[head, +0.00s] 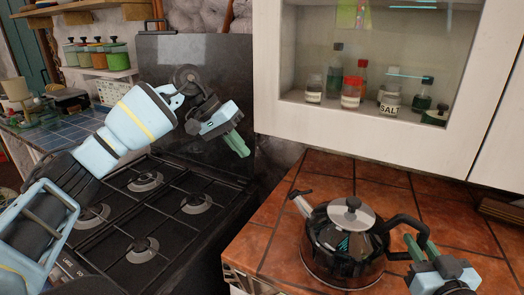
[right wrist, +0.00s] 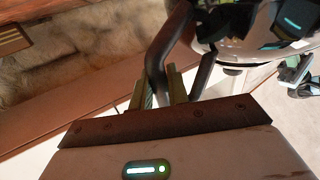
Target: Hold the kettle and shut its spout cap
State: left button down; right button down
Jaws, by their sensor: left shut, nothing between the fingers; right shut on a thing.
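A shiny dark kettle (head: 332,252) with a grey lid and knob stands upright on the orange tiled counter. Its spout points to the left, with a black spout cap (head: 299,194) at the tip; the cap appears raised. The black handle (head: 404,228) is on the right side. My right gripper (head: 416,248) is shut on the handle. In the right wrist view the fingers (right wrist: 168,88) are around the handle (right wrist: 160,62), beside the kettle body (right wrist: 262,30). My left gripper (head: 238,148) is shut and empty, above the stove, up and left of the spout.
A black gas stove (head: 165,215) lies left of the counter (head: 262,240). A white wall cabinet (head: 380,125) with jars and bottles hangs above the back of the counter. Free tiles lie behind the kettle.

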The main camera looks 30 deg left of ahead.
jog(key=c, duration=1.3)
grip_release()
jog(key=v, duration=1.2)
